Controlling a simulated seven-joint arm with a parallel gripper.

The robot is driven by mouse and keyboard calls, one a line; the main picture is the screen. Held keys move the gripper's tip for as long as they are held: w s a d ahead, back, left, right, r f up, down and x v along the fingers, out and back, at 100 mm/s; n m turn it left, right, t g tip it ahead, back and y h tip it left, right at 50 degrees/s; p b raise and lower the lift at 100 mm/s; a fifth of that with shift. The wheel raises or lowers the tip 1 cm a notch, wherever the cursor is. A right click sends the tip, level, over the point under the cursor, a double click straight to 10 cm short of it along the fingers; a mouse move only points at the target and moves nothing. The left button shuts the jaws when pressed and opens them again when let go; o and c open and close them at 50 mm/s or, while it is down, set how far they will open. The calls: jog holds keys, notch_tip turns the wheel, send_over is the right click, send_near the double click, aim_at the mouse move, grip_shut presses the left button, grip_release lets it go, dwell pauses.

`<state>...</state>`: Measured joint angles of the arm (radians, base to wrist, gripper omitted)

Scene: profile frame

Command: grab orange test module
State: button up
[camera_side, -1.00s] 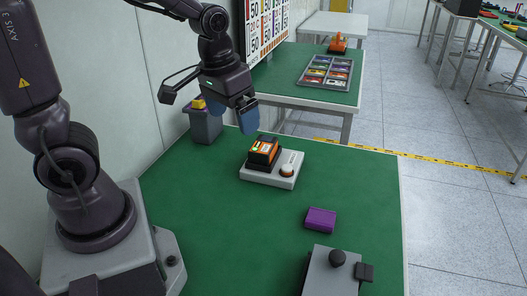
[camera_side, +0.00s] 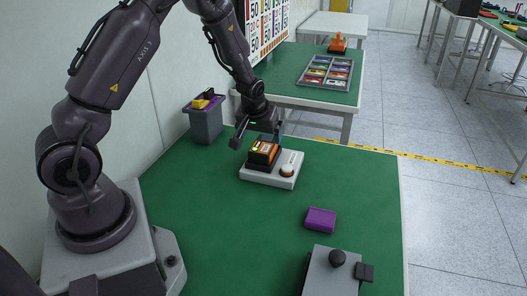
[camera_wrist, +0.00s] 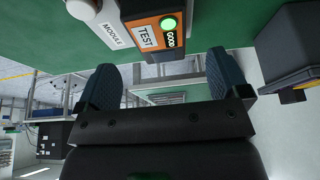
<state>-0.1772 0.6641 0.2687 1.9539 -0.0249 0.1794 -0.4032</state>
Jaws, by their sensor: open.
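The orange test module (camera_side: 263,152) sits in a dark holder on a white base (camera_side: 277,178) on the green table. In the wrist view the module (camera_wrist: 152,35) shows its "TEST" label and a lit green "GOOD" light, at the top of the picture. My gripper (camera_wrist: 160,78) is open and empty, its two blue-grey fingers spread just short of the module and apart from it. In the side view my gripper (camera_side: 262,132) is at the module's back side; its fingers are mostly hidden there.
The base carries a white round knob (camera_side: 287,170). A grey bin (camera_side: 206,122) with a yellow item on top stands at the back left. A purple block (camera_side: 320,220) and a grey box with a black knob (camera_side: 332,272) are toward the front right. The table's middle is clear.

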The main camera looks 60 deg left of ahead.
aim_at(263, 145)
jog(key=shift+d+x, duration=0.2)
jog(key=shift+x, duration=2.8)
jog(key=shift+s+f, duration=0.1)
jog(key=shift+s, duration=0.05)
jog(key=c, duration=1.1)
jog(key=shift+r, duration=0.6)
notch_tip(263, 145, up, 3)
jog(key=shift+s+f, duration=0.15)
jog(key=shift+f, duration=0.05)
jog(key=s+d+r, duration=0.6)
jog(key=s+r, duration=0.3)
jog(key=s, duration=0.3)
jog(key=shift+s+d, duration=0.15)
jog(key=shift+r, duration=0.1)
